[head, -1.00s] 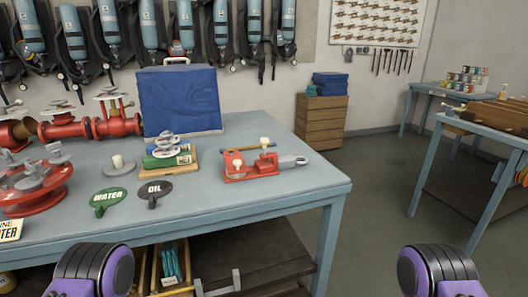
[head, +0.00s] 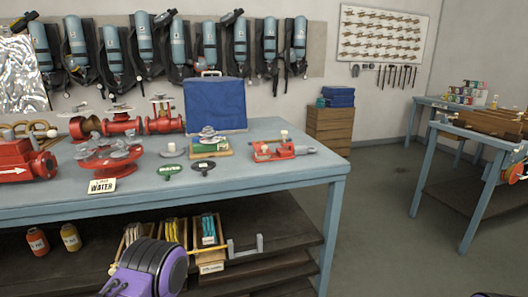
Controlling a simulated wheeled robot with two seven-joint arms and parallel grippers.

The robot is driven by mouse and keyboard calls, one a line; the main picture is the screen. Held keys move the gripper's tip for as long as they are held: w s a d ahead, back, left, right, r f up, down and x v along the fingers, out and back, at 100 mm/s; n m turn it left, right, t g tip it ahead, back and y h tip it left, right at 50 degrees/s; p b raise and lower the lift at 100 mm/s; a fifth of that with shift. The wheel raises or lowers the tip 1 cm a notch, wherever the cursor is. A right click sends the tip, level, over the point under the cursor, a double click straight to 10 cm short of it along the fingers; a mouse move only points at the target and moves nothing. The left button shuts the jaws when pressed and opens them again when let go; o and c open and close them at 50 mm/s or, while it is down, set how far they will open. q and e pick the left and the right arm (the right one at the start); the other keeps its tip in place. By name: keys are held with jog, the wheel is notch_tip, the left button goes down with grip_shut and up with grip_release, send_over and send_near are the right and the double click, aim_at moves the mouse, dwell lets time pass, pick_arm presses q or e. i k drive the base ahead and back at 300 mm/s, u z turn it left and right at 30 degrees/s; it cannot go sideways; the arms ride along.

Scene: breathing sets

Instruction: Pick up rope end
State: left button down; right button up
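I cannot make out a clear rope end. The likeliest cord-like things are bundles in wooden bins on the lower shelf: yellow strands (head: 171,230) and blue-green strands (head: 208,230), too small to tell what they are. A tan looped item (head: 36,129) lies at the back left of the table, and an orange reel-like item (head: 516,170) shows at the right edge, partly cut off. Only a sliver of my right arm shows at the bottom right.
The blue-grey table (head: 260,185) holds red valves (head: 108,156), a blue case (head: 215,105) and a red vise-like tool (head: 275,150). Floor (head: 385,215) is clear between this table and the right bench (head: 426,165).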

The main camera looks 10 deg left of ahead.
aim_at(289, 140)
jog(key=k, duration=0.2)
jog(key=u, duration=1.2)
jog(key=i, duration=0.95)
